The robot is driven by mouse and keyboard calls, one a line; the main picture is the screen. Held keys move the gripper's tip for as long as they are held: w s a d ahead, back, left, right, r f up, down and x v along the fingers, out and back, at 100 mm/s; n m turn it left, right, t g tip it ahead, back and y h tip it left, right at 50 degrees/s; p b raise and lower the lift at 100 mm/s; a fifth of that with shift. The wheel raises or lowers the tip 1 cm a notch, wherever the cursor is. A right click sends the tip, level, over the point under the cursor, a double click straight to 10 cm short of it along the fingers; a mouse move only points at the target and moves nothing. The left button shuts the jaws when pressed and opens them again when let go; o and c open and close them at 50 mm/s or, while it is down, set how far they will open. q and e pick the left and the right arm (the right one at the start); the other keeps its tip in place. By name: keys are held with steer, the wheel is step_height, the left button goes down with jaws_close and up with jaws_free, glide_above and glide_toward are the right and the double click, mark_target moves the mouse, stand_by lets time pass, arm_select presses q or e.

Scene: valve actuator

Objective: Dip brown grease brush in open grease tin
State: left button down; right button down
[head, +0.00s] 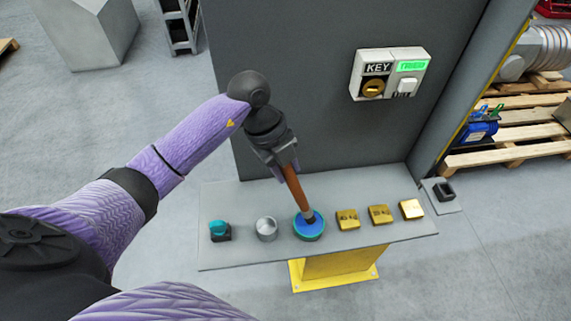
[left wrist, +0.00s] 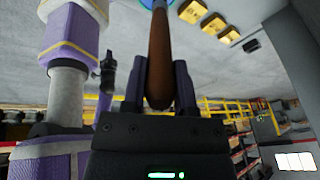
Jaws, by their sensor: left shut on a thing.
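My left gripper (head: 284,162) is shut on the brown grease brush (head: 295,190) above the shelf. The brush points down, slightly tilted, and its lower end is at the open grease tin (head: 309,230), a round teal tin with blue inside. The brush tip overlaps the blue; I cannot tell how deep it sits. In the left wrist view the brown handle (left wrist: 159,55) stands between the two fingers (left wrist: 158,85), and a bit of the blue tin shows at the top edge. My right gripper is not in view.
The tin stands on a grey shelf (head: 385,232) against a dark panel. A teal-topped item (head: 220,230) and a silver cup (head: 267,228) are to its left, and three brass blocks (head: 379,214) to its right. A key switch box (head: 388,74) is on the panel above.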

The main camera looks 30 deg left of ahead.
arm_select(q)
steer(key=shift+f+b, duration=0.3)
steer(key=shift+f, duration=0.2)
steer(key=shift+s+f, duration=0.1)
stand_by(1.3)
step_height(320, 180, up, 7)
steer(key=p, duration=0.7)
steer(key=shift+r+p, duration=0.2)
steer(key=shift+p, duration=0.15)
steer(key=shift+f, duration=0.15)
